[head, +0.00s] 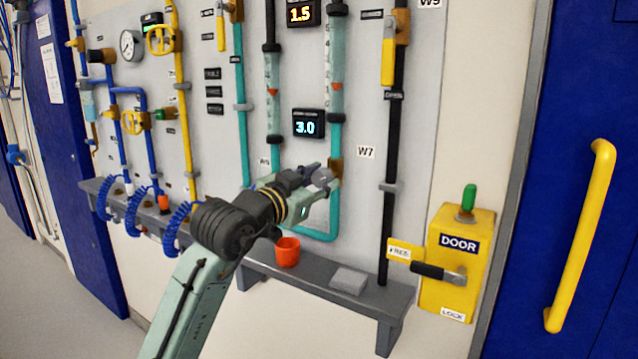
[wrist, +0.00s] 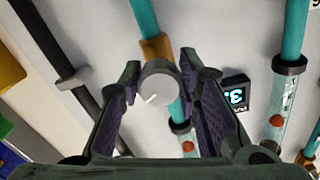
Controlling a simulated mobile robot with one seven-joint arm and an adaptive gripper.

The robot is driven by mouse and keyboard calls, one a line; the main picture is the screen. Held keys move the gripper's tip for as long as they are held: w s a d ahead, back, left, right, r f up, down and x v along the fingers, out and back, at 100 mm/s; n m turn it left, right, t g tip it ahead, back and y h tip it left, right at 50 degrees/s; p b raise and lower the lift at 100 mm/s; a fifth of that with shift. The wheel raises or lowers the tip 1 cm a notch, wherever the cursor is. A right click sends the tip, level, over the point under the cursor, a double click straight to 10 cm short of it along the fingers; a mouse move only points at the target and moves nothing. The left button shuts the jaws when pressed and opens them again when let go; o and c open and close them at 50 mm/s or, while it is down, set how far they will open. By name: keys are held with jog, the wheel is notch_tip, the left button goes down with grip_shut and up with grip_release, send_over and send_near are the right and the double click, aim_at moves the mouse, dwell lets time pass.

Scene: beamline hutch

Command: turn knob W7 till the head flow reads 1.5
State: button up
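Knob W7 is a round grey knob (wrist: 158,85) with a white mark pointing to the lower left in the wrist view. It sits on a brass valve body (wrist: 155,48) on a teal pipe. In the head view my gripper (head: 322,180) is at this valve, left of the W7 label (head: 366,152), and mostly covers the knob. My gripper (wrist: 160,85) is open in the wrist view, one finger on each side of the knob, with small gaps showing. The lower display (head: 308,123) reads 3.0 in cyan. The upper display (head: 301,12) reads 1.5 in orange. Their small captions are unreadable.
A dark pipe with a yellow lever (head: 388,62) runs right of W7. A yellow DOOR box (head: 455,262) stands to the right. Flow tubes flank the displays.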

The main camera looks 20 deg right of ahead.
jog(key=o, duration=0.4)
jog(key=shift+a, duration=0.1)
jog(key=v, duration=1.2)
jog(key=shift+s, duration=0.1)
